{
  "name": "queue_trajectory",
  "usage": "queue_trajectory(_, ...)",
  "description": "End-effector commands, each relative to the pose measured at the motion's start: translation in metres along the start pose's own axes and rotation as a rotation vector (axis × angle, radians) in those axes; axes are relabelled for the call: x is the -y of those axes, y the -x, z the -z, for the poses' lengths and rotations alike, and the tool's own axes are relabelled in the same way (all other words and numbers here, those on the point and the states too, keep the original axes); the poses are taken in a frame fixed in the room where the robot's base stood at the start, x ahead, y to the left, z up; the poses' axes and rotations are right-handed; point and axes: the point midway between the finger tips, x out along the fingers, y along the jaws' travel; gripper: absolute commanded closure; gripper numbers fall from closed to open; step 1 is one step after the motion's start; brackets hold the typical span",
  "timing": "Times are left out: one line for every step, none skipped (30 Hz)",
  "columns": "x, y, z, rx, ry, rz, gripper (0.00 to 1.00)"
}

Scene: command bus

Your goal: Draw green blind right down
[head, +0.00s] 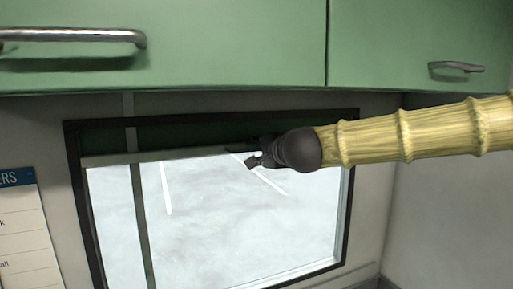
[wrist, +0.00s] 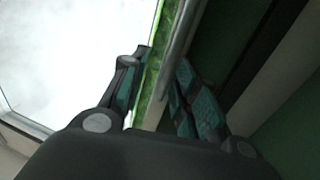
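The green blind (head: 180,133) is a narrow dark green strip across the top of the window, with a pale rail (head: 150,157) along its lower edge. Most of the window below it is uncovered. My gripper (head: 254,155) is at the rail, right of its middle. In the wrist view the rail (wrist: 180,40) passes between the two fingers of my gripper (wrist: 161,72), one on each side. The fingers look apart, and I see no clear firm contact with the rail. My gripper hides part of the rail in the head view.
Green cabinets (head: 230,45) with metal handles (head: 75,36) hang just above the window. A dark frame (head: 85,220) surrounds the window, and a vertical strip (head: 140,215) crosses its left part. A paper chart (head: 25,230) is on the left wall. The space before the lower glass is clear.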

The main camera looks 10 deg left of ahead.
Motion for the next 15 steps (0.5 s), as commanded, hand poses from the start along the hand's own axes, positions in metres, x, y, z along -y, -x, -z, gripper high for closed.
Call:
queue_trajectory(0.003, 0.0, -0.003, 0.002, 0.002, 0.002, 0.7)
queue_trajectory(0.004, -0.001, -0.004, 0.002, 0.003, 0.003, 0.7)
queue_trajectory(0.004, -0.002, -0.005, 0.002, 0.004, 0.005, 0.7)
queue_trajectory(0.004, -0.003, -0.006, 0.002, 0.004, 0.005, 0.7)
queue_trajectory(0.004, -0.004, -0.006, 0.001, 0.004, 0.005, 0.7)
queue_trajectory(0.004, -0.007, -0.005, 0.002, 0.003, 0.005, 0.7)
queue_trajectory(0.003, -0.01, -0.004, 0.002, 0.003, 0.003, 0.7)
queue_trajectory(0.002, -0.012, -0.003, 0.002, 0.002, 0.002, 0.7)
queue_trajectory(0.001, -0.015, -0.002, 0.002, 0.001, 0.001, 0.7)
queue_trajectory(0.0, -0.017, -0.001, 0.002, 0.001, 0.0, 0.7)
queue_trajectory(0.0, -0.018, 0.0, 0.002, 0.0, -0.001, 0.7)
queue_trajectory(-0.001, -0.019, 0.001, 0.002, 0.0, -0.001, 0.7)
queue_trajectory(-0.001, -0.02, 0.001, 0.001, -0.001, -0.002, 0.7)
queue_trajectory(-0.001, -0.02, 0.002, 0.001, -0.001, -0.002, 0.7)
queue_trajectory(-0.002, -0.021, 0.002, 0.001, -0.001, -0.002, 0.7)
